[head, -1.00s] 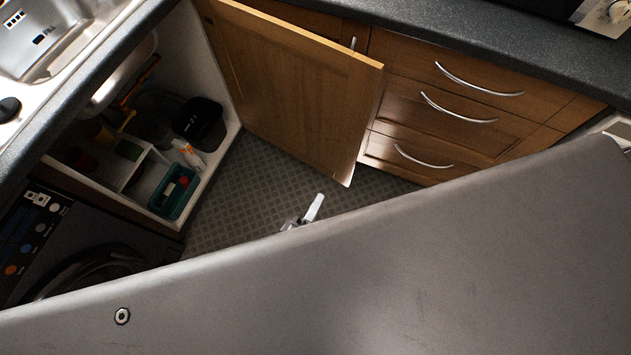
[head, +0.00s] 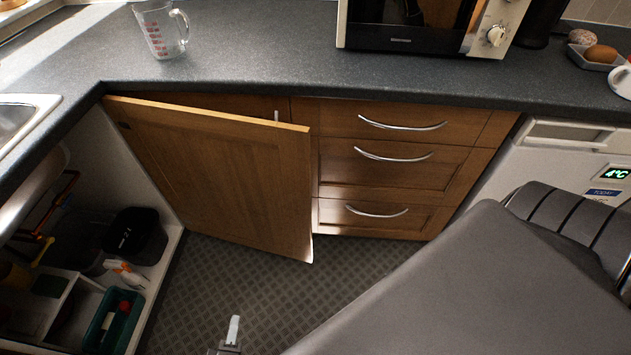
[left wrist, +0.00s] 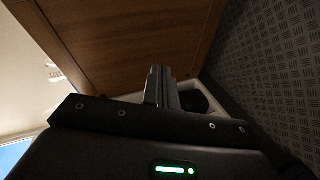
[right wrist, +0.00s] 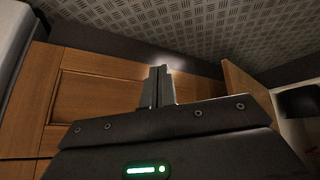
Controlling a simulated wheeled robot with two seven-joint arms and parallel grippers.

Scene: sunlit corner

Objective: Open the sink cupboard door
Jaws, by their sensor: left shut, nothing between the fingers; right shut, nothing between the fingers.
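The wooden sink cupboard door (head: 220,180) stands wide open in the head view, its free edge near the drawers. The open sink cupboard (head: 158,255) is at the lower left. The door also fills the upper part of the left wrist view (left wrist: 120,40), and its edge shows at the right of the right wrist view (right wrist: 245,90). My left gripper (left wrist: 160,72) is shut and empty, with the door panel beyond it. My right gripper (right wrist: 159,70) is shut and empty, facing the drawer fronts. One gripper tip shows at the head view's bottom edge, apart from the door.
Inside the cupboard are a black bin (head: 136,236), a green tray (head: 113,318) and a spray bottle (head: 126,272). Drawers (head: 390,185) with curved handles stand right of the door. The worktop holds a measuring jug (head: 160,30) and microwave (head: 420,25). Patterned floor (head: 290,290) is clear before the door.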

